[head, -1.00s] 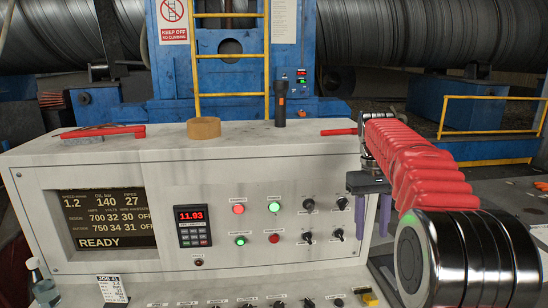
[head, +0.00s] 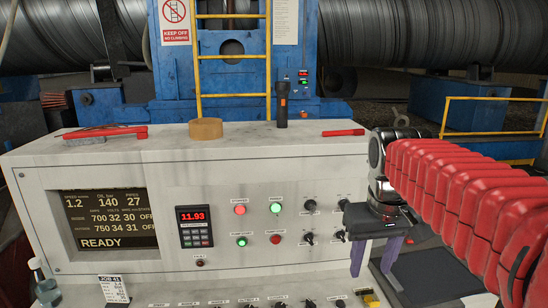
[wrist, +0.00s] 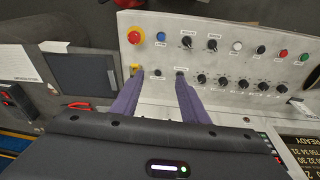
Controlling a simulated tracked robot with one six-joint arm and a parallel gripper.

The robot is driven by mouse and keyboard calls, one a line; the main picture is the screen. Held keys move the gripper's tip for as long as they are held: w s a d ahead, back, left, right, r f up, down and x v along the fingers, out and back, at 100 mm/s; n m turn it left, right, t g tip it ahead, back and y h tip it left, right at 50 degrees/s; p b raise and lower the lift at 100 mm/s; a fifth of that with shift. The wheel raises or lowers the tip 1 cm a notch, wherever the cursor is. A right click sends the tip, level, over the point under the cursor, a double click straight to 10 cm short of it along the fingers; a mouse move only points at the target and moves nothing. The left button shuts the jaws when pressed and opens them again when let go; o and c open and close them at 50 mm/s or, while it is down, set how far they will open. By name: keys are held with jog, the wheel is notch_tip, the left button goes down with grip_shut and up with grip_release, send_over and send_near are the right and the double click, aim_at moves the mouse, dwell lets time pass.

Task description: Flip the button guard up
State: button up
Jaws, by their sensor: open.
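A small yellow piece (head: 370,298), likely the button guard, sits at the right end of the console's lower panel, at the picture's bottom edge. In the wrist view the yellow piece (wrist: 135,70) is by the left fingertip, partly covered by it; whether it is up or down cannot be told. My gripper (head: 371,284) has two purple fingers pointing down, spread apart and empty, above the panel's right end. The wrist view shows my gripper (wrist: 160,74) with a small dark knob (wrist: 157,73) between the fingertips. Whether a finger touches the guard cannot be told.
A red emergency button (wrist: 135,37) on a yellow base, a blue button (wrist: 162,36) and several dark knobs (wrist: 224,82) crowd the panel. A dark screen (wrist: 83,72) lies left of it. A tape roll (head: 205,128) and flashlight (head: 282,105) stand on the console top.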

jog(key=s+a+f+t, duration=0.1)
jog(key=s+f, duration=0.3)
jog(key=s, duration=0.3)
jog(key=s+a+f+t, duration=0.2)
jog(key=s+f, duration=0.2)
jog(key=s, duration=0.3)
jog(key=shift+a+f+m, duration=0.2)
jog(key=shift+f+m, duration=0.1)
jog(key=shift+f, duration=0.05)
jog(key=shift+s, duration=0.1)
jog(key=shift+c, duration=1.2)
